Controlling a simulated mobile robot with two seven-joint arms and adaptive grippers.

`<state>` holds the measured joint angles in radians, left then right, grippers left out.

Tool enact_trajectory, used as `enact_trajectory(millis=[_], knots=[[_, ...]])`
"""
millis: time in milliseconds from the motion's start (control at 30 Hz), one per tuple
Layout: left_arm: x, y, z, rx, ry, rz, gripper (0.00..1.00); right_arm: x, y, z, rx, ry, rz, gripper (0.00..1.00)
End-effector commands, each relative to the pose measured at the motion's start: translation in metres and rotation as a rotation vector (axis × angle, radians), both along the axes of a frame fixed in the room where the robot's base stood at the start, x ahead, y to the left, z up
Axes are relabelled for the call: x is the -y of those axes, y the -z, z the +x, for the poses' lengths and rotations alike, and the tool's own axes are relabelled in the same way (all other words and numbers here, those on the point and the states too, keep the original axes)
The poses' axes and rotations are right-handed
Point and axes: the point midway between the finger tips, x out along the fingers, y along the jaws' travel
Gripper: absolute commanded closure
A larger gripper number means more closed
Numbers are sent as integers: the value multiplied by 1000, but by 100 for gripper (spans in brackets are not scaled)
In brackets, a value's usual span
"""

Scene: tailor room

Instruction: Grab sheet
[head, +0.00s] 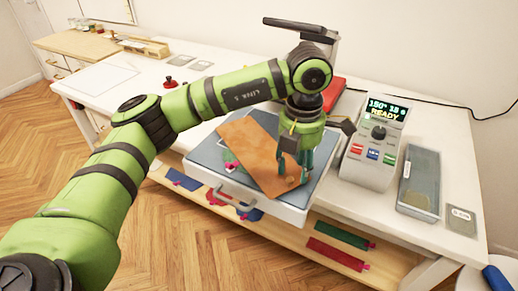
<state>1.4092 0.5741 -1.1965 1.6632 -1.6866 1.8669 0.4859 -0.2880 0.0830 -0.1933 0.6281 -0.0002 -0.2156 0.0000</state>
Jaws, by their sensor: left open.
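An orange-brown sheet (252,152) lies at a slant on the grey-blue bed (207,152) of a heat press. My left gripper (297,172) points down over the sheet's right part, fingers apart with nothing visible between them. Its fingertips are close to the sheet by a small round mark near the front right corner. I cannot tell whether they touch it. The gripper and wrist hide the sheet's right edge. A small pink and green piece (231,167) shows at the sheet's left edge. My right gripper is not in view.
The press's control box (372,160) reads "READY" to the right of the bed. A grey tray (419,180) stands further right. A black handle (300,27) rises behind my wrist. Green (341,235) and red (335,253) strips lie on the lower shelf.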

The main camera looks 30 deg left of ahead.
Motion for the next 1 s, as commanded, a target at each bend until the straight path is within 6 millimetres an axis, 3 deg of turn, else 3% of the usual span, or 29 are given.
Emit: enact_trajectory(millis=[33, 200, 467, 500, 600, 1000], knots=[[-4, 5, -2, -5, -3, 2, 55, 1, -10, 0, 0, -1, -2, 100], [-4, 28, -2, -4, -2, 0, 55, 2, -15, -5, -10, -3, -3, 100], [-4, 35, -1, 0, -2, 0, 55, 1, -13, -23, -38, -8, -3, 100], [-4, 35, -1, 0, -2, 0, 59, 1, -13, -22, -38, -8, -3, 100], [-4, 34, -1, 0, -2, 0, 99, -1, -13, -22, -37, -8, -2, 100], [-4, 33, -1, 1, -3, -1, 100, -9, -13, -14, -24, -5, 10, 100]])
